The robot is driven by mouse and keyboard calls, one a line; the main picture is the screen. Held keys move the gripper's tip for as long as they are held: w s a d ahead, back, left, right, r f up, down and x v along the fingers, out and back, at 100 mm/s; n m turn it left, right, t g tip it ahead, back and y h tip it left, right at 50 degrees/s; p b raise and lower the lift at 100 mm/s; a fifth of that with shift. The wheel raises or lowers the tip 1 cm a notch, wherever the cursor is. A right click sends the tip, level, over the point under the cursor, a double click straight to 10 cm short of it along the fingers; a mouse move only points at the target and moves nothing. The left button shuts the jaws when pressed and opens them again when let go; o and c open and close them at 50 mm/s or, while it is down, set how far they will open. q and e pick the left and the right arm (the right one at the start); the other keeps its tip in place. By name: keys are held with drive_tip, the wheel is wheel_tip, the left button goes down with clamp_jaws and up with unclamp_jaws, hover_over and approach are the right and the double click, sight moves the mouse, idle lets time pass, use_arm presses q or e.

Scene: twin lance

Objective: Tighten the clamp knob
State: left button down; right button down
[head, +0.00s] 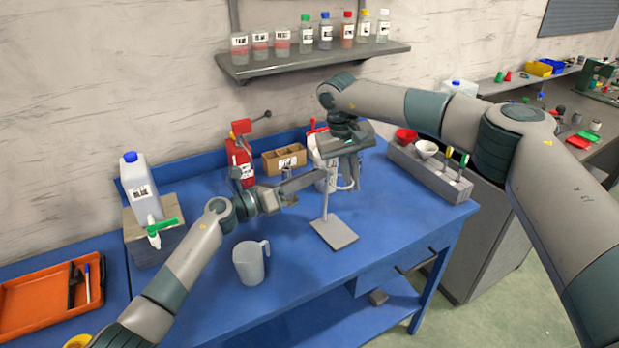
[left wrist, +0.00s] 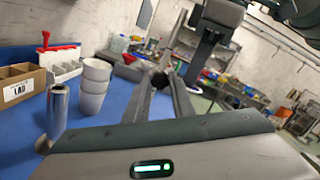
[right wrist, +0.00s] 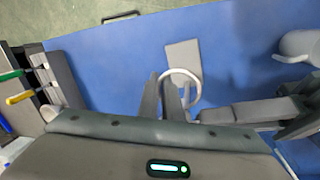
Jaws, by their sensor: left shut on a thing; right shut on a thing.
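The stand's grey base plate (head: 334,234) lies flat on the blue table, with a thin upright rod (head: 325,203) rising from it. A pale ring (right wrist: 197,88) hangs at the rod. My right gripper (head: 353,180) points down and is shut at the ring; in the right wrist view its fingertips (right wrist: 166,82) meet beside the ring's left side. My left gripper (head: 314,178) reaches in from the left at rod height. In the left wrist view its fingers (left wrist: 160,80) close on a small dark piece, seemingly the clamp knob, mostly hidden by the fingers.
A grey jug (head: 249,263) stands at the front left of the table. Stacked white cups (left wrist: 95,85) stand close beside my left gripper. A cardboard box (head: 284,158) and red item (head: 240,160) are behind. A grey rack (head: 430,172) is at right. The table's front middle is clear.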

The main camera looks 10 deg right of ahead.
use_arm(q)
drive_tip(key=m+g, duration=0.1)
drive_tip(key=m, duration=0.3)
drive_tip(key=shift+f+m, duration=0.1)
drive_tip(key=shift+m, duration=0.2)
use_arm(e)
drive_tip(key=shift+r, duration=0.1)
use_arm(q)
drive_tip(key=c, duration=1.5)
unclamp_jaws()
